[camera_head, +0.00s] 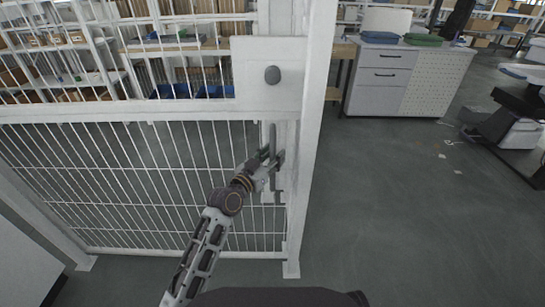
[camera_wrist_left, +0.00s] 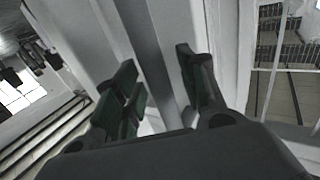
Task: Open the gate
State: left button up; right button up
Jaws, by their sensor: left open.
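The gate (camera_head: 150,115) is a white frame with wire mesh, standing on the left half of the head view; it looks shut against the white post (camera_head: 315,110). My left gripper (camera_head: 270,163) is at the lower part of this handle. In the left wrist view its two fingers (camera_wrist_left: 158,68) are open, with the grey bar (camera_wrist_left: 148,40) running between them. I cannot tell whether either finger touches it. My right gripper is not in view.
Behind the gate are shelves (camera_head: 80,55) with boxes and blue bins. A grey-white drawer cabinet (camera_head: 385,75) stands beyond the post, and a dark machine or chair (camera_head: 510,120) at far right.

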pick_arm(q)
grip_shut()
dwell(0.3)
jog(key=shift+a, duration=0.15)
